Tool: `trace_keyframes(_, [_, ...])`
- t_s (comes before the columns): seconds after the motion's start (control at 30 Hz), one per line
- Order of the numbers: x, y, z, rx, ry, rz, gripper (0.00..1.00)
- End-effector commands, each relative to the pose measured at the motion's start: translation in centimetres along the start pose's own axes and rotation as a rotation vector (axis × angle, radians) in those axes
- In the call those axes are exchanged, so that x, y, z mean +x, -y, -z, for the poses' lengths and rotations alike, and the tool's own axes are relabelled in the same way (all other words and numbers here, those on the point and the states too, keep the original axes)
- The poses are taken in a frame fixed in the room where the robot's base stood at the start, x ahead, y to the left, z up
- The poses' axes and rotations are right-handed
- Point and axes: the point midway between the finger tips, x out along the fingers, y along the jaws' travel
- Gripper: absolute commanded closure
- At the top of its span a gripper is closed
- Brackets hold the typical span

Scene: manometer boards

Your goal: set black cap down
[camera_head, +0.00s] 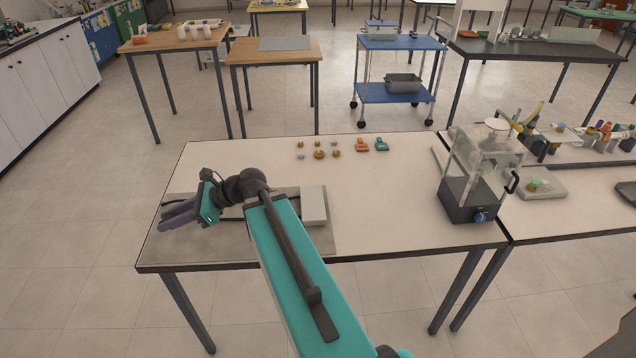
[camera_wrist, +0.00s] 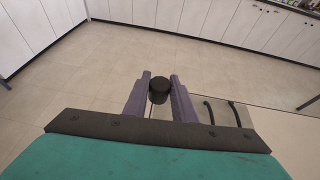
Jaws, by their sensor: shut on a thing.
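The black cap (camera_wrist: 159,90) is a short dark cylinder between the two purple fingers of my gripper (camera_wrist: 159,92) in the wrist view. The fingers stand on both sides of it and hold it. In the head view my gripper (camera_head: 176,214) is over the left end of the table, above the grey mat (camera_head: 240,240). The cap cannot be made out in the head view. In the wrist view the mat's edge and two dark curved pieces (camera_wrist: 221,112) show to the right of the fingers.
A light grey block (camera_head: 314,205) stands on the mat, right of my gripper. Several small brass and grey fittings (camera_head: 319,154), an orange piece (camera_head: 361,145) and a teal piece (camera_head: 382,145) lie at the back. A clear-walled apparatus (camera_head: 482,175) stands at the right. The table's middle (camera_head: 390,200) is clear.

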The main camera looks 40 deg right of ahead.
Motion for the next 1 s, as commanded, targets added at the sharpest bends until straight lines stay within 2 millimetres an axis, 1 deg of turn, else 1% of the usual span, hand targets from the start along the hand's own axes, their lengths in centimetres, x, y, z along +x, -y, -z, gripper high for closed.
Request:
trace_keyframes(0.33, [0.3, -0.2, -0.1, -0.002, 0.0, -0.004, 0.97])
trace_keyframes(0.43, [-0.1, 0.2, 0.3, 0.003, 0.0, 0.007, 0.97])
trace_keyframes(0.53, [-1.0, 1.1, 1.0, 0.011, 0.0, 0.026, 0.97])
trace_keyframes(0.67, [-2.9, 2.7, 2.4, 0.029, 0.0, 0.069, 0.97])
trace_keyframes(0.77, [-4.8, 4.3, 3.9, 0.047, 0.0, 0.112, 0.97])
trace_keyframes(1.0, [-10.2, 7.9, 7.6, 0.093, 0.0, 0.222, 0.97])
